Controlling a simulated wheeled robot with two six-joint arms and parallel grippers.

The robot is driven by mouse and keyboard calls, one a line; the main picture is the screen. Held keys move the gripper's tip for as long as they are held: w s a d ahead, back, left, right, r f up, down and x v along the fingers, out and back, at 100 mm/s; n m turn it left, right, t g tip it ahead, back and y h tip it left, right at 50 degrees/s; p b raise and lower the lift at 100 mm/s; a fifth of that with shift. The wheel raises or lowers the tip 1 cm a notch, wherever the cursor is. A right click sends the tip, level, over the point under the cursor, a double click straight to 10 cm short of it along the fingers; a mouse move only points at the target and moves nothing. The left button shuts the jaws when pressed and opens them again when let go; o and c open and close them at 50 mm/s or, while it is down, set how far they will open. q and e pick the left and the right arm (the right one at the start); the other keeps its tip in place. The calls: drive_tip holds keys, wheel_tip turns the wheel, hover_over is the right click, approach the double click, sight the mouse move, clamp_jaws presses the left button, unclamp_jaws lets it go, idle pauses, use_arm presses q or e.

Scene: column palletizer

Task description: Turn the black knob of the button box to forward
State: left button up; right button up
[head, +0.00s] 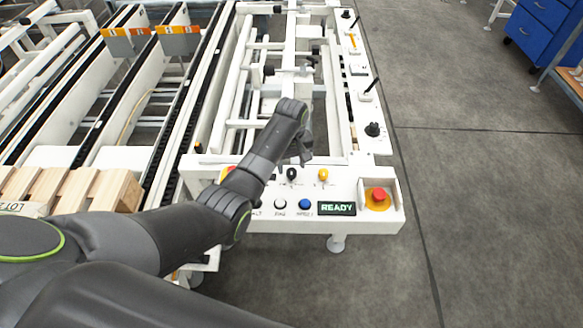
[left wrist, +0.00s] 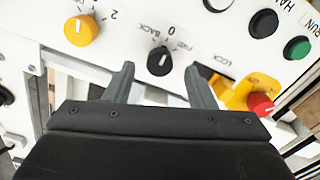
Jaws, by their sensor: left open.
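The black knob (left wrist: 159,61) of the button box shows in the left wrist view, with the labels BACK, 0 and FWD around its upper side. Its small pale mark seems to point up near 0, but I cannot tell exactly. My left gripper (left wrist: 160,68) is open, with one finger on each side of the knob and a gap on both sides. In the head view the black knob (head: 291,173) sits on the white panel (head: 345,183), just below my left gripper (head: 304,158). My right gripper is not in view.
A yellow knob (left wrist: 82,30) is left of the black knob. A red stop button (left wrist: 260,105) on a yellow guard stands to the right, with black (left wrist: 264,23) and green (left wrist: 298,48) buttons above. The panel's display (head: 337,208) reads READY. Wooden boards (head: 95,186) lie at left.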

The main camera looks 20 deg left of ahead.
use_arm(q)
drive_tip(key=shift+f, duration=1.1)
drive_tip(key=c, duration=1)
drive_tip(key=shift+o, duration=0.2)
